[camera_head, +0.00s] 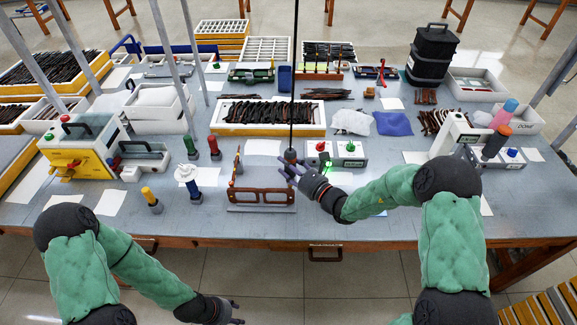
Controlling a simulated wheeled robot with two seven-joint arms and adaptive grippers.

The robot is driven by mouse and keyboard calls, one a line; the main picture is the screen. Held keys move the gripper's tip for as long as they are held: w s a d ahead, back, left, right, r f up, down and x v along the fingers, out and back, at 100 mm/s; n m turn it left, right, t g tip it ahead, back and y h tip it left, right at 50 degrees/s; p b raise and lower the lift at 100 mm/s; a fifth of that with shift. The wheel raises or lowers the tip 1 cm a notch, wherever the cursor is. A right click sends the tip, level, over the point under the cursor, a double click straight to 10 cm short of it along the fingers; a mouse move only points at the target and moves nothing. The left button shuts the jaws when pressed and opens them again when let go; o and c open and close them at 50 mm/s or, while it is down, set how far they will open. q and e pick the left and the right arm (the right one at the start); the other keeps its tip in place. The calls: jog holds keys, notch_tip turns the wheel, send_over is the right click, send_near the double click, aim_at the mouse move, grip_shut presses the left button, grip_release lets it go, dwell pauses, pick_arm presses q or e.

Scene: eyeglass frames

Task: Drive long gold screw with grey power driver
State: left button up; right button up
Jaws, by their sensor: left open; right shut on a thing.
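A brown eyeglass frame (262,196) stands on a small grey fixture near the table's front middle. The grey power driver (290,155) is upright behind it, with a thin black line (294,80) running straight up from it. My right gripper (292,170) is shut on the driver from the front right, and its fingers partly cover it. My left gripper (236,312) is open and empty in front of the table's front edge, low in the view. The long gold screw is too small to make out.
Holders with a yellow (147,193), a green (190,147) and a red (213,144) handle stand left of the frame. A box with red and green buttons (350,152) stands to the right. A yellow-white machine (85,150) is at left. Paper sheets lie around.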

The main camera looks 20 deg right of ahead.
aim_at(292, 159)
jog(key=shift+r+p, duration=1.4)
jog(key=shift+r, duration=0.65)
